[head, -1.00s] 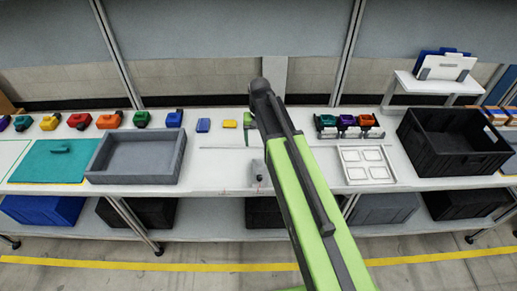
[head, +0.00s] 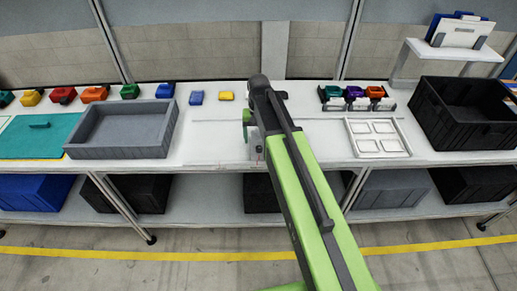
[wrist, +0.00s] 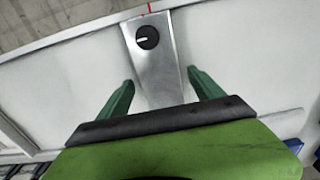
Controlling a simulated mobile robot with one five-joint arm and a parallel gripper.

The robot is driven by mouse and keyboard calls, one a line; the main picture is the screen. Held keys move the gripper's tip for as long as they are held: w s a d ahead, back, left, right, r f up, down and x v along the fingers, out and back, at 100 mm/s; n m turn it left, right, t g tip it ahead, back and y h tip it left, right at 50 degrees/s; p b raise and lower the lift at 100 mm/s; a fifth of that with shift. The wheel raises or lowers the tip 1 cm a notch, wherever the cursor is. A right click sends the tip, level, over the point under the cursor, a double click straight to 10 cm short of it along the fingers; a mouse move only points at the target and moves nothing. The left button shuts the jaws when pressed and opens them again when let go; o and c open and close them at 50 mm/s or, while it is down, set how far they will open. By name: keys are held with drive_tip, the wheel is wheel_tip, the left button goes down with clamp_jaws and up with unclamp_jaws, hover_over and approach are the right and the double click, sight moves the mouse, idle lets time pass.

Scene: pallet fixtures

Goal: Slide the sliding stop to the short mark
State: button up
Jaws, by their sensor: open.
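The sliding stop (wrist: 155,60) is a grey metal block with a black round knob (wrist: 147,37) bearing a white line. In the wrist view it lies between the two green fingers of my open gripper (wrist: 160,78), with a visible gap on each side. A short red mark (wrist: 149,8) shows at the stop's far end. In the head view the stop (head: 256,148) is partly hidden by my arm, near the table's front edge. One green finger (head: 247,118) shows beside the arm.
A thin rail line (head: 220,121) runs along the white table. A grey tray (head: 165,135) stands left, a white frame with square pockets (head: 352,135) right, and a black crate (head: 470,140) far right. Coloured bins line the back. The tabletop left of the stop is clear.

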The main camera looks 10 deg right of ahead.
drive_tip(key=shift+f, duration=0.75)
drive_tip(key=shift+r, duration=0.1)
clamp_jaws()
drive_tip(key=shift+a, duration=0.15)
